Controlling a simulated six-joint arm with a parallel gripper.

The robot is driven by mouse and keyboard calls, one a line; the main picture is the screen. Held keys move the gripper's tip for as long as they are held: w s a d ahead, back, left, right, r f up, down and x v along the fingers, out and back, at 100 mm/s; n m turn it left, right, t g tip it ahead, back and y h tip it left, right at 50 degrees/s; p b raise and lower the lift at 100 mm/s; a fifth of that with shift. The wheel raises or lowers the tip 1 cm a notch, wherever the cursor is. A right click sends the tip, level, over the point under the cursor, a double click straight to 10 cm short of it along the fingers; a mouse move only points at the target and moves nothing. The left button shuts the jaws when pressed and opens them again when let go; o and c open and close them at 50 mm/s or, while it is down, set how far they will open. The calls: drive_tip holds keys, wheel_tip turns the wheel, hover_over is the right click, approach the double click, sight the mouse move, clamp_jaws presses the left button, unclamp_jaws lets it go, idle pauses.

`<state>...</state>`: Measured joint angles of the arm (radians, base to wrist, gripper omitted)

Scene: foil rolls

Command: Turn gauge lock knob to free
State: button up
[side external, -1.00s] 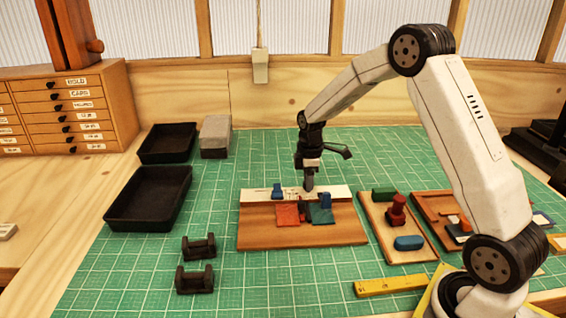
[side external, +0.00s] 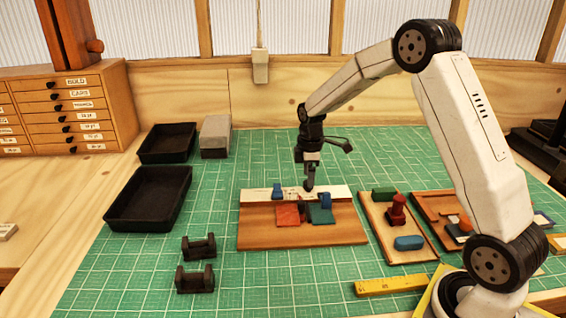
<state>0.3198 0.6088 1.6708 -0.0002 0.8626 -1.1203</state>
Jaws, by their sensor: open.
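A wooden board (side external: 300,236) with a pale strip (side external: 255,194) along its back edge lies on the green mat. Two blue pieces, a left one (side external: 277,191) and a right one (side external: 326,200), stand at the strip. A red square (side external: 288,215) and a dark green square (side external: 321,215) lie in front of it. I cannot tell which piece is the gauge lock knob. My gripper (side external: 309,187) is open and points down over the strip, between the two blue pieces. The small gap between its fingers is hard to make out, and I cannot tell whether it touches anything.
A wooden tray (side external: 425,254) with red, blue and green pieces stands to the right. Two black trays (side external: 118,216) (side external: 143,152) and a grey block (side external: 215,133) are at the left. Dark stands (side external: 194,281) and a yellow ruler (side external: 370,287) lie in front.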

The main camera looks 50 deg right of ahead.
drive_tip(key=shift+r, duration=2.95)
drive_tip(key=s+a+f+m+t, duration=0.1)
drive_tip(key=s+a+m, duration=0.2)
drive_tip(key=s+a, duration=0.2)
drive_tip(key=s+a+f+m, duration=0.2)
drive_tip(key=s+a+m, duration=0.1)
drive_tip(key=s+a, duration=0.2)
drive_tip(key=s+a+f+m+t, duration=0.1)
drive_tip(key=s+a+f+m, duration=0.1)
drive_tip(key=s+a, duration=0.3)
drive_tip(key=shift+s+a+m+t, duration=0.1)
drive_tip(key=shift+s+m+t, duration=0.35)
drive_tip(key=shift+s, duration=0.95)
